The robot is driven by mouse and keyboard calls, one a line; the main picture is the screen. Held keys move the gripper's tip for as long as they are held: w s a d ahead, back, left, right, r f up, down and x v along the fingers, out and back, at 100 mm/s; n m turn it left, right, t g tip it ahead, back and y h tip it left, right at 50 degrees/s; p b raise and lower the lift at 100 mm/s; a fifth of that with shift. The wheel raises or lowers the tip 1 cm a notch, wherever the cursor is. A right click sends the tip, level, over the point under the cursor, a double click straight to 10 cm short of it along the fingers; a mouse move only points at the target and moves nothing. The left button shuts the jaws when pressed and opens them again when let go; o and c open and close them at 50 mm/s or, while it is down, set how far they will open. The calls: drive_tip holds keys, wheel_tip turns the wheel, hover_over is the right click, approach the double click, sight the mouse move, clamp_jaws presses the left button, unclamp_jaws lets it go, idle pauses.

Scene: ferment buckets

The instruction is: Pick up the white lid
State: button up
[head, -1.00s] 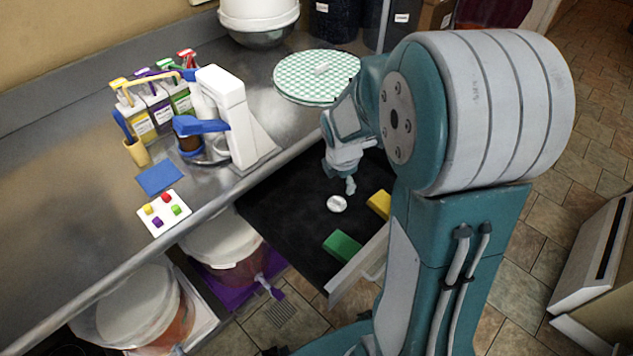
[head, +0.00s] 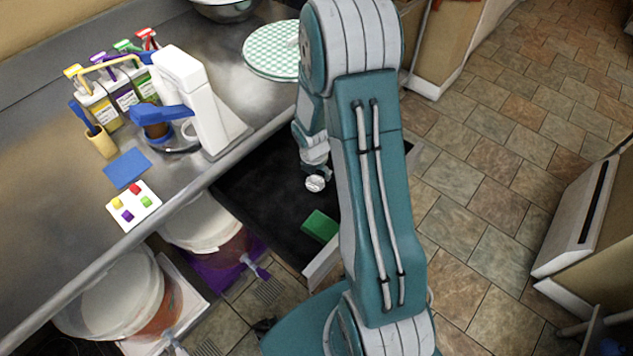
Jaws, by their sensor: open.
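A small round white lid (head: 315,184) lies in the black open drawer (head: 258,192), near its right side. My gripper (head: 321,174) points down into the drawer, right at the lid's far edge. It is open, and no object shows held in it. Its fingers are small and partly hidden, so I cannot tell whether they touch the lid or stand around it. My own arm hides the right part of the drawer.
A green block (head: 320,226) lies in the drawer, nearer than the lid. Buckets (head: 115,290) stand below. Tiled floor (head: 480,160) is open at right.

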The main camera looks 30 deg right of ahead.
sight(315, 178)
wheel_tip(315, 178, down, 3)
drive_tip(key=shift+w+a+r, duration=0.1)
drive_tip(key=shift+r, duration=0.1)
drive_tip(key=shift+a+f, duration=0.15)
drive_tip(key=shift+f, duration=0.1)
drive_tip(key=shift+a, duration=0.25)
drive_tip(key=shift+d+f, duration=0.1)
drive_tip(key=shift+d, duration=0.25)
drive_tip(key=c, duration=1)
drive_tip(key=shift+a, duration=0.1)
